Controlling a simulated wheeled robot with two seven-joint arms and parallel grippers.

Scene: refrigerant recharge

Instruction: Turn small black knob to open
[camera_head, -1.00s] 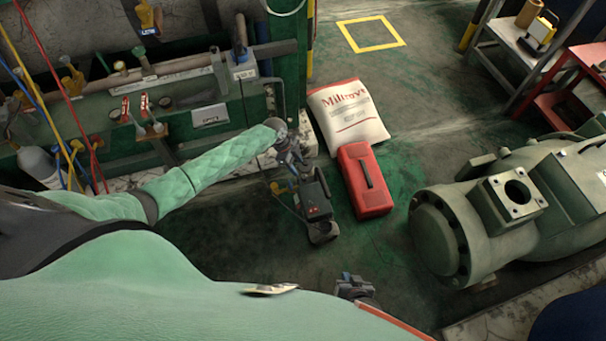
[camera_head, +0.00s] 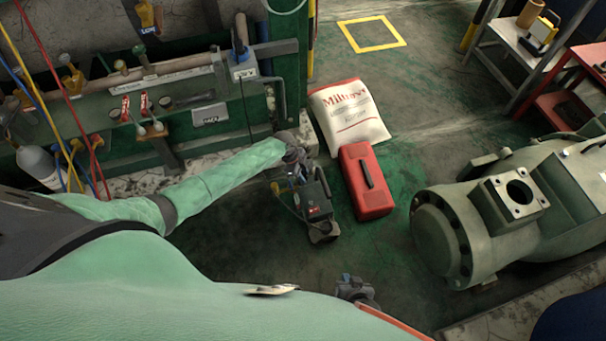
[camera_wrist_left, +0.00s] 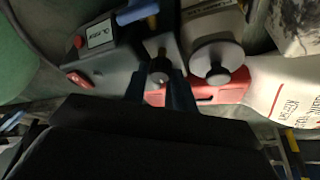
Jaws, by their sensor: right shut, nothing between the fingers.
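A dark machine (camera_head: 318,207) with a red switch stands on the floor left of the red toolbox. In the left wrist view its grey housing (camera_wrist_left: 98,62) shows a label, a red button and a red switch. A small black knob (camera_wrist_left: 158,68) sits on a light block beside that housing. My left gripper (camera_wrist_left: 160,88) has its two dark fingers apart, with the knob between or just beyond the tips; contact cannot be told. In the head view my left gripper (camera_head: 297,178) is over the machine's far end. My right gripper (camera_head: 352,284) is low in the middle, shut and empty.
A red toolbox (camera_head: 367,182) and a white sack (camera_head: 349,112) stand right of the machine. A large green compressor (camera_head: 500,215) is at the right. A wall bench with valves and hoses (camera_head: 150,135) is at the left. A larger round grey knob (camera_wrist_left: 217,62) is beside the small one.

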